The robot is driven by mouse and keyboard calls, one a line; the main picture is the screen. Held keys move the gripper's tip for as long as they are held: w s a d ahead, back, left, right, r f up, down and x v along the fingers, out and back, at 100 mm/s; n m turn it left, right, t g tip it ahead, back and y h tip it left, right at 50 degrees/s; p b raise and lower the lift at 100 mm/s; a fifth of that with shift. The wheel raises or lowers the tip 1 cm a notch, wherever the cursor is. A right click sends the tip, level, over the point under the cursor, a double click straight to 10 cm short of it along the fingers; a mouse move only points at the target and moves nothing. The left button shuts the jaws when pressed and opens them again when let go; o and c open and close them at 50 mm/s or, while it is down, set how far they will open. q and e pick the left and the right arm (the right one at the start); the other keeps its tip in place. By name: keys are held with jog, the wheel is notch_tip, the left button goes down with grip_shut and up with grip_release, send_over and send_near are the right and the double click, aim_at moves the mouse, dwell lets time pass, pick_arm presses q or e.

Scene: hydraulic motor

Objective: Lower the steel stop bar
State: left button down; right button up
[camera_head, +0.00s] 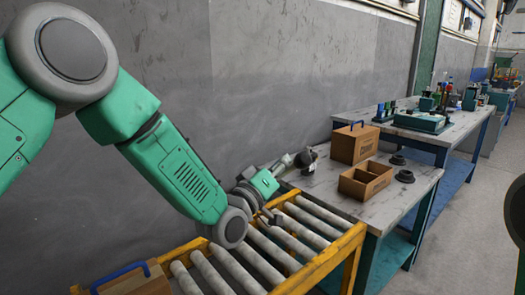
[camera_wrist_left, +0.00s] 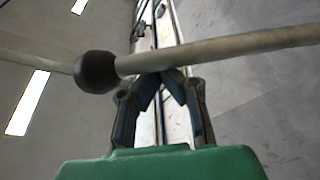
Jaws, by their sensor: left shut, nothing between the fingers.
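The steel stop bar (camera_wrist_left: 225,48) is a pale grey rod crossing the upper part of the left wrist view, with a black ball knob (camera_wrist_left: 97,72) toward its left. My left gripper (camera_wrist_left: 163,76) is shut and empty. Its fingertips meet right at the bar's lower edge in that view, close to the knob; I cannot tell if they touch it. In the head view the left gripper (camera_head: 287,163) is at the far end of the roller conveyor (camera_head: 345,240), beside a small dark knob-like shape. The bar itself is hard to make out there. My right gripper is not in view.
A table (camera_head: 415,192) beyond the conveyor holds a closed brown box (camera_head: 354,144), an open brown box (camera_head: 352,187) and dark round parts (camera_head: 404,176). Another box with a blue handle (camera_head: 122,274) stands at the near left. A grey wall (camera_head: 270,70) runs behind the conveyor.

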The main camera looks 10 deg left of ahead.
pick_arm(q)
jog(key=shift+s+d+f+m+h+b, duration=0.25)
jog(key=shift+s+d+f+m+b, duration=0.7)
jog(key=shift+f, duration=2.2)
jog(key=shift+s+d+f+m+h+b, duration=0.3)
jog(key=shift+s+d+f+b, duration=1.25)
jog(key=shift+f, duration=1.65)
jog(key=shift+s+d+f+m+h+b, duration=0.35)
jog(key=shift+d+f+m+b, duration=0.4)
jog(key=shift+f+b, duration=1.75)
pick_arm(e)
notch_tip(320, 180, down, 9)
jog(key=p, duration=0.1)
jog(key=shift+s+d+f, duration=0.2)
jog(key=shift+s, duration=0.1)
pick_arm(q)
jog(key=shift+d+f, duration=0.15)
jog(key=shift+f, duration=0.5)
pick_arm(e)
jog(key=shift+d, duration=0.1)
